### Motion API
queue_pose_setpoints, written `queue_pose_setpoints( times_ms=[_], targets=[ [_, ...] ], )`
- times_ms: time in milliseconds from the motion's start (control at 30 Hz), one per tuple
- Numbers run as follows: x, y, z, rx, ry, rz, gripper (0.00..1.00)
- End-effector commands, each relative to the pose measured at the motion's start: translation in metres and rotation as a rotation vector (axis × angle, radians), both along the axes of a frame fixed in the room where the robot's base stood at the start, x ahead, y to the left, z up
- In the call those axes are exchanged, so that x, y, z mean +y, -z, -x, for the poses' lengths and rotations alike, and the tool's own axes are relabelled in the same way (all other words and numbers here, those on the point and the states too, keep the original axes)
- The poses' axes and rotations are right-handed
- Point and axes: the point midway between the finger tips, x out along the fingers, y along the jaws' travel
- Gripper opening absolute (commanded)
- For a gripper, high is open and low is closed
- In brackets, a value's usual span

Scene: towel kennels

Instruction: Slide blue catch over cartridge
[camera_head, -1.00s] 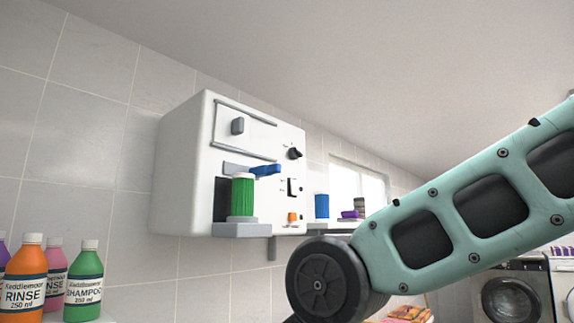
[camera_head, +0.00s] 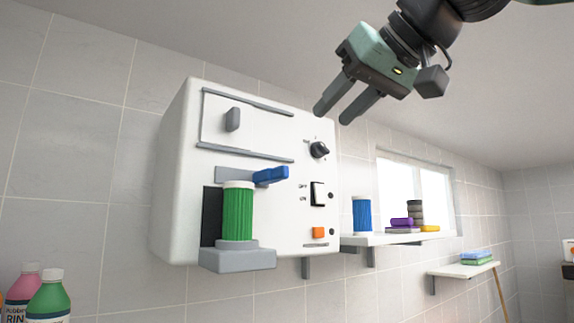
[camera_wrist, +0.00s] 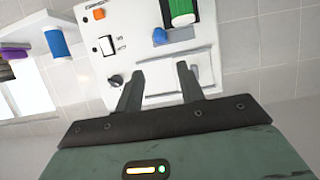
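The blue catch (camera_head: 270,175) sits on a grey rail (camera_head: 232,173) on the front of the white wall unit (camera_head: 270,128), at the upper right of the green cartridge. The green cartridge (camera_head: 238,213) stands upright in a dark recess on a grey ledge (camera_head: 237,258). My gripper (camera_head: 336,112) is open and empty, above and to the right of the catch, apart from the unit. In the wrist view my gripper's fingers (camera_wrist: 158,86) are spread, with the blue catch (camera_wrist: 160,36) beyond them and the green cartridge (camera_wrist: 182,12) at the top.
A shelf (camera_head: 385,239) to the right holds a blue cartridge (camera_head: 362,214). Bottles (camera_head: 48,298) stand at lower left.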

Motion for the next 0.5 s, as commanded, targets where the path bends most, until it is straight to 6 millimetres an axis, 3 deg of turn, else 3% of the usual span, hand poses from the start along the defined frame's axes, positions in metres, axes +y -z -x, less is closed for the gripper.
queue_pose_setpoints(
  times_ms=[500],
  targets=[
    [0.055, 0.039, -0.081, 0.005, -0.001, 0.004, 0.38]
  ],
)
